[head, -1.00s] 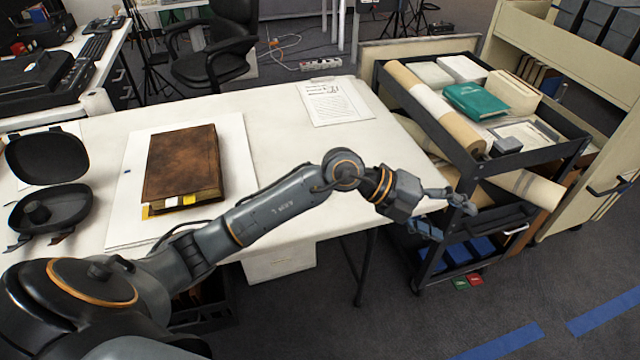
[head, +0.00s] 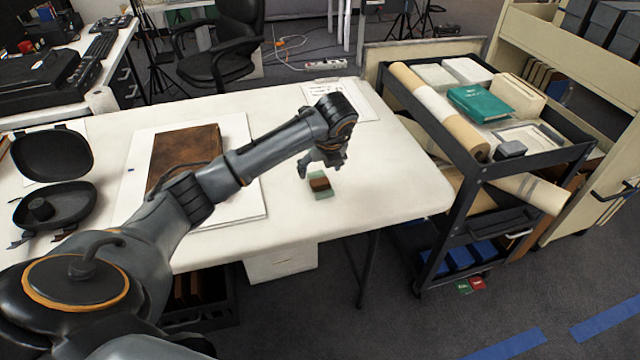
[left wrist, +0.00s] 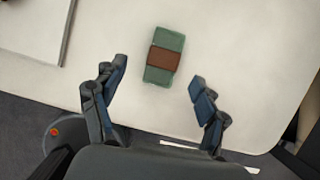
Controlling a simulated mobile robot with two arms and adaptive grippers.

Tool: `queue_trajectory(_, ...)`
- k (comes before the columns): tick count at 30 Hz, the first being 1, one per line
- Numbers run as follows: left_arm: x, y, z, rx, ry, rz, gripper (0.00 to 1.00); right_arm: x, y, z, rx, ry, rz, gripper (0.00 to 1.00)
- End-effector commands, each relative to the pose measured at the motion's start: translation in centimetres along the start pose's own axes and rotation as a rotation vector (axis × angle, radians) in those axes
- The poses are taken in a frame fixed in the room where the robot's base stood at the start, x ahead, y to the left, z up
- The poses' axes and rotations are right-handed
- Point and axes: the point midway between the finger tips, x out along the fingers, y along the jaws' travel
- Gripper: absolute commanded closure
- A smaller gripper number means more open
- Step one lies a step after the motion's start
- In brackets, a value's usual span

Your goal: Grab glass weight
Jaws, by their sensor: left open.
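The glass weight (head: 321,193) is a small green block with a brown band around its middle. It lies on the white table (head: 300,225) near the front edge. In the left wrist view the weight (left wrist: 157,74) lies beyond my fingertips, roughly between their lines. My left gripper (head: 324,168) is above the table just behind the weight in the head view. In the left wrist view my left gripper (left wrist: 158,78) is open and empty, its fingers apart. My right gripper is not in view.
A brown book (head: 190,150) on a white board lies to the left, partly behind my arm. A paper sheet (head: 365,105) is at the back. A black cart (head: 470,180) with rolls and boxes stands right of the table. The table's right front part is clear.

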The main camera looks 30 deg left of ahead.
Motion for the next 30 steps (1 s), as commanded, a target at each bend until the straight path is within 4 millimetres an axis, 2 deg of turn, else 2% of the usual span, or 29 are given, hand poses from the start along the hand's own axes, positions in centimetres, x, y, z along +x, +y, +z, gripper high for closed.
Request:
queue_trajectory(8,2.2,-0.3,-0.3,0.003,0.003,-0.001,0.26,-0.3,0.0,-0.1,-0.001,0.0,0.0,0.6)
queue_trajectory(15,5.8,-0.8,-0.5,0.001,0.002,0.001,0.26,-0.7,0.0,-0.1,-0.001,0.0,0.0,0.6)
queue_trajectory(18,6.5,-0.8,-0.6,0.002,0.002,-0.001,0.26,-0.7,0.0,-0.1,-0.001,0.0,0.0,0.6)
queue_trajectory(30,6.7,-0.8,-0.6,0.003,0.001,-0.002,0.26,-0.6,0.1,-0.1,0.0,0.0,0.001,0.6)
